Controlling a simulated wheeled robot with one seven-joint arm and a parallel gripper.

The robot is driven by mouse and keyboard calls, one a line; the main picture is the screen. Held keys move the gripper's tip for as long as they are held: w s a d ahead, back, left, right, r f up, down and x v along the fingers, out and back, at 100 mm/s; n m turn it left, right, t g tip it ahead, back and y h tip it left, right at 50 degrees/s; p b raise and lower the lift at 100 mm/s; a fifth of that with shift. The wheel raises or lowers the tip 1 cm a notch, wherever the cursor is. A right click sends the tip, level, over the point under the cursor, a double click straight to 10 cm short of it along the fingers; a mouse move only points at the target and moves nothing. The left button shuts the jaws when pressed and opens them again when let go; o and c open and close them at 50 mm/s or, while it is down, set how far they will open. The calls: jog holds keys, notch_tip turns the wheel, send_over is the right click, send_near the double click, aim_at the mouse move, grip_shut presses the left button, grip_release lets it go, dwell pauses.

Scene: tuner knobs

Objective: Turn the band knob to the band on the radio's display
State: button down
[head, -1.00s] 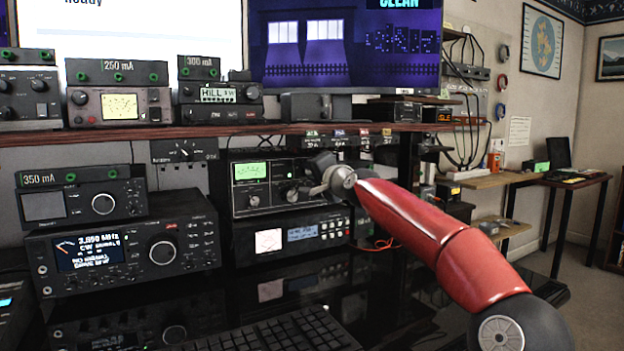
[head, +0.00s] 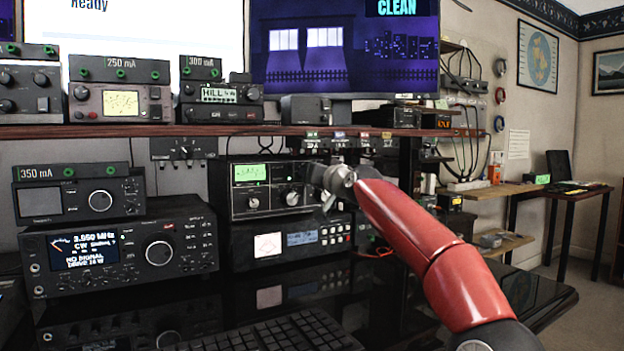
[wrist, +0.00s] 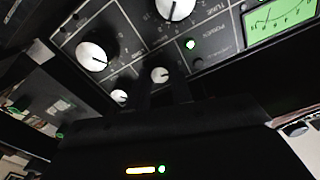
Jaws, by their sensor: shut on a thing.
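The radio (head: 195,245) stands at the left in the head view. Its lit display (head: 85,250) reads about 3.850 MHz, CW. The tuner (head: 236,205), with a green meter (head: 250,174) and white-faced knobs, stands right of it. My gripper (head: 318,182) is at the right end of the tuner's front in the head view; its fingertips are hard to make out there. In the wrist view the dark fingers (wrist: 160,82) are shut on a small white-faced knob (wrist: 159,73) on the tuner panel. I cannot read that knob's label. Larger knobs (wrist: 93,56) and another small knob (wrist: 119,96) are beside it.
A black unit with a white meter (head: 267,245) sits under the tuner. A shelf (head: 230,130) with several boxes runs above. A keyboard (head: 290,330) lies on the glossy black desk in front. A wooden side shelf (head: 490,188) is at the right.

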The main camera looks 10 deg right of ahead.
jog(key=shift+f+n, duration=0.1)
jog(key=shift+n, duration=0.2)
jog(key=c, duration=1.5)
grip_release()
jog(key=shift+b+v, duration=2.25)
jog(key=shift+v, duration=1.7)
